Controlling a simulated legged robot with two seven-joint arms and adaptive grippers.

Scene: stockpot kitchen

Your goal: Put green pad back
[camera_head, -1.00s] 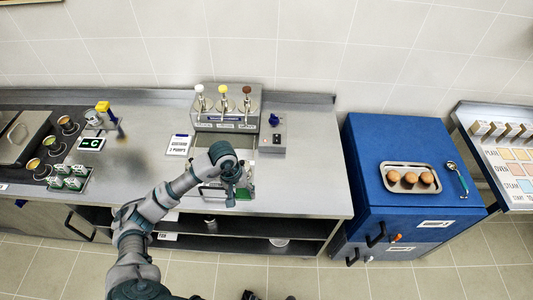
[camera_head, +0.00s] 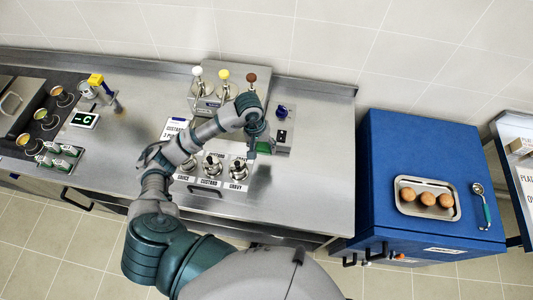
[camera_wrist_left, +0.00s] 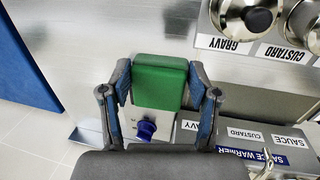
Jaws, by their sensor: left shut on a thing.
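The green pad (camera_wrist_left: 159,82) is a thick, rounded block held between the two fingers of my left gripper (camera_wrist_left: 160,95) in the left wrist view. In the head view my left gripper (camera_head: 259,138) is over the counter, in front of the box with the blue knob (camera_head: 281,112). A piece of the green pad (camera_head: 264,148) shows there beneath the fingers. The gripper hides the rest. In the wrist view the blue knob (camera_wrist_left: 146,130) appears just beyond the pad. My right gripper is not in view.
Lidded pots (camera_head: 213,166) labelled sauce, custard and gravy sit in the counter left of the gripper. The pump dispenser (camera_head: 226,97) stands behind. The blue cabinet (camera_head: 385,150) with a tray of round brown items (camera_head: 402,205) is at right. Counter right of the pots looks clear.

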